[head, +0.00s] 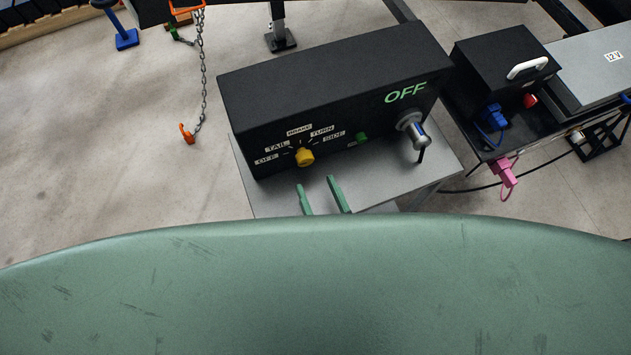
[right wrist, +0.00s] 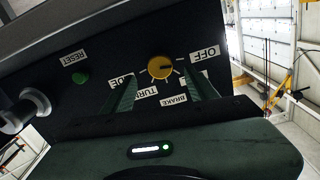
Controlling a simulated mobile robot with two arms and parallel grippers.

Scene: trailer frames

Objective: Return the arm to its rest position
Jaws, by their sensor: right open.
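My right gripper (head: 322,190) shows as two green fingertips low in front of the black control box (head: 325,95), past my own green body. In the right wrist view my right gripper (right wrist: 160,92) is open, its fingers apart below the yellow knob (right wrist: 160,67) and nothing held between them. The yellow knob (head: 305,157) sits on the box front among labels such as OFF, TAIL, BRAKE and TURN. Whether a finger touches the box, I cannot tell. My left gripper is not in view.
The box stands on a grey stand (head: 240,165), with a green RESET button (right wrist: 80,77) and a silver connector (head: 412,130). A chain with an orange hook (head: 187,134) hangs at left. A black case (head: 500,65), blue plug (head: 491,117) and pink plug (head: 504,172) are at right.

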